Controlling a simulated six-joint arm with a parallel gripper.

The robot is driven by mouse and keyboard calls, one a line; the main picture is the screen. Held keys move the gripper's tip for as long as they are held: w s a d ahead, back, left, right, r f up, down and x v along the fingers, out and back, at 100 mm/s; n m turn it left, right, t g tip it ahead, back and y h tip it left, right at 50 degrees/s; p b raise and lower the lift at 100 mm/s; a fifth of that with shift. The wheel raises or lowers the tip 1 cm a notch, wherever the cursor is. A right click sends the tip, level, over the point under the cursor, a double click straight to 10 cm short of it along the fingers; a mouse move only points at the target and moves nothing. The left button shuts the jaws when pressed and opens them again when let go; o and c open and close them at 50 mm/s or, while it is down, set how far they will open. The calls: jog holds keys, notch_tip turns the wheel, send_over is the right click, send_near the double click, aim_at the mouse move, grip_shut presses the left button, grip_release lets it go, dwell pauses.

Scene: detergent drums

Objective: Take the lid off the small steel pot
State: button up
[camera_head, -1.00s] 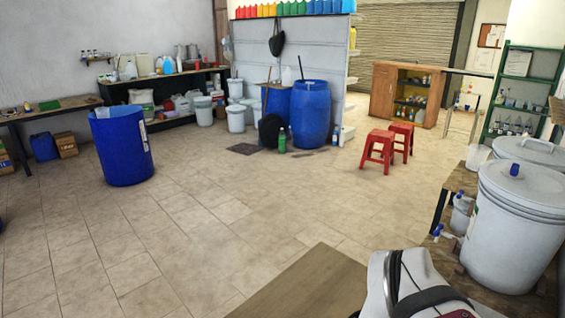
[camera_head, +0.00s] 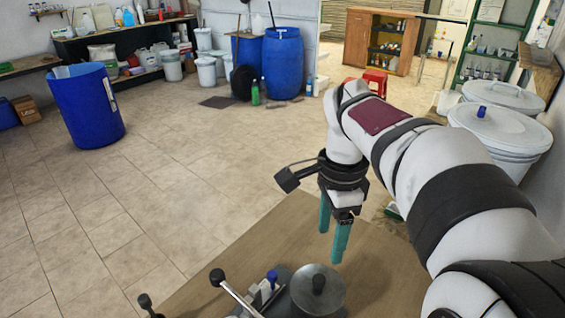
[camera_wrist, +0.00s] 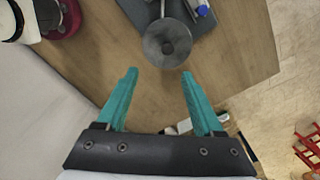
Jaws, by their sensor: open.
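The small steel pot shows mainly as its round grey lid (camera_head: 303,291) with a dark knob (camera_head: 319,283), at the bottom of the head view. The lid sits flat on top; the pot's body is mostly hidden. In the wrist view the lid (camera_wrist: 155,44) lies just beyond the fingertips, its knob (camera_wrist: 167,47) near the middle. My gripper (camera_head: 332,232) has two teal fingers pointing down, above the wooden table and beyond the pot. In the wrist view my gripper (camera_wrist: 160,75) is open and empty, apart from the lid.
The pot stands by a dark base with a ball-ended lever (camera_head: 235,295) and a blue-capped item (camera_head: 272,278). A red-and-white object (camera_wrist: 62,16) is at the wrist view's upper left. White drums (camera_head: 500,130) stand at right.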

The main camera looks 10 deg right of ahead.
aim_at(320, 278)
jog(key=shift+m, duration=0.5)
jog(key=f, duration=0.5)
jog(key=w+f, duration=0.1)
jog(key=f, duration=0.9)
jog(key=shift+w+a+f, duration=0.1)
jog(key=shift+w+f, duration=0.2)
jog(key=shift+f, duration=0.05)
grip_shut()
